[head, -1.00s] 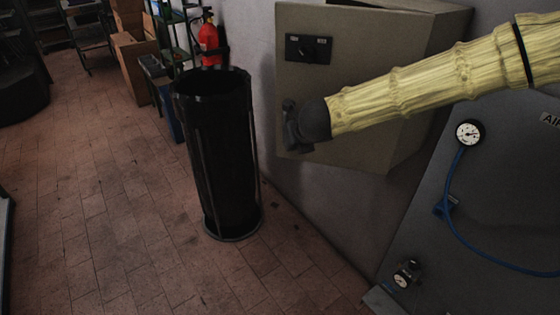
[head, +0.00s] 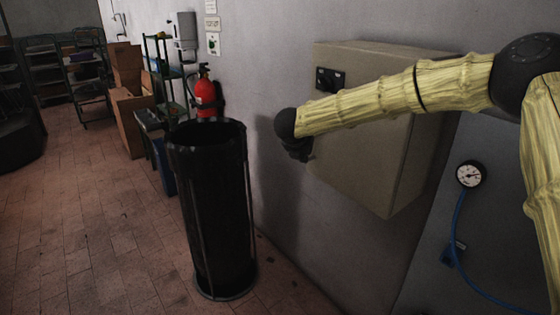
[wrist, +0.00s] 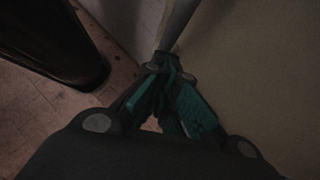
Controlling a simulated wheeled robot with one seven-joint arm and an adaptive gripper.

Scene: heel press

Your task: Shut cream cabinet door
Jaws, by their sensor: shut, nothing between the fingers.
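The cream cabinet (head: 400,55) hangs on the grey wall in the head view. Its door (head: 350,150) looks flush with the body along the top, with no gap that I can see. A dark latch plate (head: 330,79) sits at the door's upper left. My gripper (head: 300,152) is shut and empty at the door's left edge. In the wrist view the closed fingertips (wrist: 167,66) are beside the cream surface (wrist: 260,60); I cannot tell whether they touch it. My forearm crosses in front of the door and hides part of it.
A tall black bin (head: 212,215) stands on the tiled floor left of the cabinet. A red fire extinguisher (head: 205,95) hangs on the wall behind it. A grey panel with a gauge (head: 469,174) and blue hose is at the lower right. Floor at the left is open.

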